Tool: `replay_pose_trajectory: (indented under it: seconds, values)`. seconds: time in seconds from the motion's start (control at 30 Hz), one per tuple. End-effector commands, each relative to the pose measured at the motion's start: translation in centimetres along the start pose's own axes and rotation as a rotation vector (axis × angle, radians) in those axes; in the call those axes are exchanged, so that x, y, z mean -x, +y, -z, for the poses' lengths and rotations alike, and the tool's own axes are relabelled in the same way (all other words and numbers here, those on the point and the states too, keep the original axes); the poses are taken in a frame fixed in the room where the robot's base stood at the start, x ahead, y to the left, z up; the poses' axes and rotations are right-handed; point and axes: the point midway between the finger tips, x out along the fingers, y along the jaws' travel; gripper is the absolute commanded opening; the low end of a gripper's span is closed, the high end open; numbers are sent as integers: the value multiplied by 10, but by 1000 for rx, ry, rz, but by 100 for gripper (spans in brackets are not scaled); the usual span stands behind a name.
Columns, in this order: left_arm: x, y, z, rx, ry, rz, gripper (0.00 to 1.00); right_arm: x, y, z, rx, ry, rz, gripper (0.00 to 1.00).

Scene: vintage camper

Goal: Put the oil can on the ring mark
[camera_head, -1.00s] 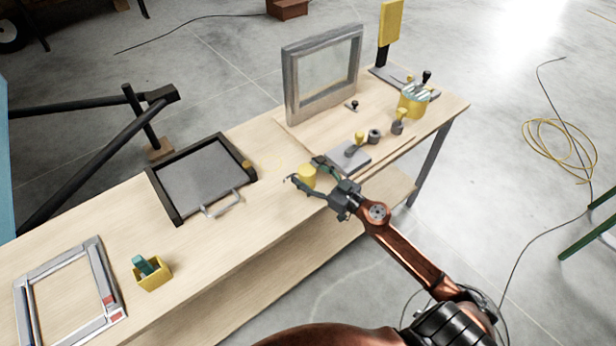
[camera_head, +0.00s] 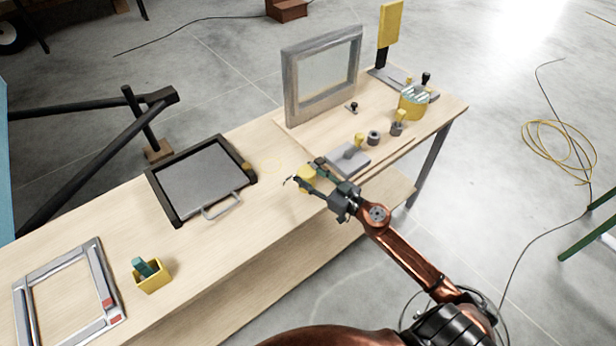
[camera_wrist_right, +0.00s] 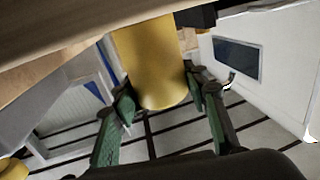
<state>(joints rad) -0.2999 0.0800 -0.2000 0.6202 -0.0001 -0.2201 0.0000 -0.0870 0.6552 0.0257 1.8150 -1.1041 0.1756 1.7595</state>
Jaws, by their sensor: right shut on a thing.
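The oil can is the yellow cylinder (camera_head: 306,178) near the front edge of the workbench. My right gripper (camera_head: 304,173) is shut on it, with one finger on each side. In the right wrist view the yellow can (camera_wrist_right: 152,62) sits between the green finger pads of the gripper (camera_wrist_right: 160,112). My left gripper is not in view.
A dark-framed tray (camera_head: 180,220) with a handle lies left on the bench (camera_head: 220,248). A grey plate (camera_head: 352,165) and small knobbed parts are to the right. An upright grey frame (camera_head: 290,90) stands behind. A yellow box (camera_head: 152,280) stands front left.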

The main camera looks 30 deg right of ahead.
Motion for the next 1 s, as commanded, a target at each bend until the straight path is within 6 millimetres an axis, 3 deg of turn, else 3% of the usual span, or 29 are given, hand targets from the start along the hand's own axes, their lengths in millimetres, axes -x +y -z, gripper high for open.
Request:
replay_pose_trajectory:
  seconds: [0.23,0.4,0.67,1.0]
  values:
    - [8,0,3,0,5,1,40,0,0,12,1,1,1,10]
    - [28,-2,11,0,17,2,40,1,-1,42,4,2,3,10]
    - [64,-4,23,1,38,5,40,37,-42,102,2,0,5,10]
    - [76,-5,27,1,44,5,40,84,-92,124,-3,0,0,10]
